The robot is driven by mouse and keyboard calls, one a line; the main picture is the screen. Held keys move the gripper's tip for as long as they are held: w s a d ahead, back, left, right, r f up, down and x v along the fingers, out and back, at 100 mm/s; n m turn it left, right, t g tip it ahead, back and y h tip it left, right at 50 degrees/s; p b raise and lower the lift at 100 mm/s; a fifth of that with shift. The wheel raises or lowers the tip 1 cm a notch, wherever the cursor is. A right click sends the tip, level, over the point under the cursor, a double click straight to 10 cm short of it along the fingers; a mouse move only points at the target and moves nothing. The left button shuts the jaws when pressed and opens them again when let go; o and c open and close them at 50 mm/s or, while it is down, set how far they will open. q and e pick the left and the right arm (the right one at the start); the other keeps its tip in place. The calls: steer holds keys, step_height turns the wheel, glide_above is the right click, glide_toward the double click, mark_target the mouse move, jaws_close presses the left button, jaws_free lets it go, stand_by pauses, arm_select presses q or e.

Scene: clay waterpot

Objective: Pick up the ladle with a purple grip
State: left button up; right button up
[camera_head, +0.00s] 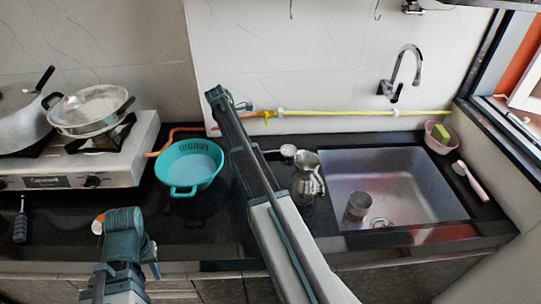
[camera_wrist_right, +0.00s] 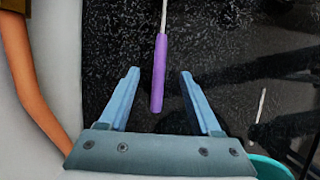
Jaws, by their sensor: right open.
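In the right wrist view, the ladle's purple grip (camera_wrist_right: 159,75) points toward my right gripper (camera_wrist_right: 160,73), with a thin metal shaft running to the top edge. The gripper is open, and the grip's end lies between its two blue fingers, touching neither in the picture. The depth gap is unclear. In the head view, a small metal bowl, likely the ladle's (camera_head: 288,150), shows on the counter near the wall; my right arm covers the grip. My left gripper (camera_head: 124,222) is over the front left of the counter, its jaws not clear.
A teal basin (camera_head: 188,183) stands left of my right arm. A metal pitcher (camera_head: 306,178) stands between the arm and the sink (camera_head: 410,165). A stove (camera_head: 100,160) with pans is at left. An orange hose (camera_wrist_right: 28,85) runs beside the right gripper.

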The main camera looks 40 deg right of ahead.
steer(key=b+x, duration=0.3)
steer(key=x, duration=0.1)
steer(key=shift+f, duration=0.25)
steer(key=shift+r, duration=0.1)
jaws_close()
